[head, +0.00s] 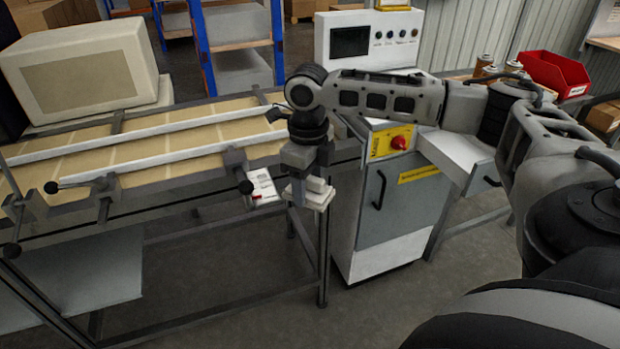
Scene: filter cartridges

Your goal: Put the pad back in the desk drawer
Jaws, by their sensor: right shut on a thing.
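My right gripper (309,178) points down in front of the table's right end. It is shut on a small pale, flat-edged thing (321,201), apparently the pad, held in the air. The jaws partly hide it, and it is too small to read any detail. The desk drawer (462,157) is at the right, beyond my right forearm, with a dark handle on its front. It looks pulled out, but my arm hides part of it and I cannot see its inside. My left gripper is not in view.
A table with rails (150,138) fills the left, with clamps and black knobs. A white card with red print (263,188) is at its front edge. A grey cabinet (388,212) with a red knob stands between gripper and drawer. A red bin (553,73) is at the back right.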

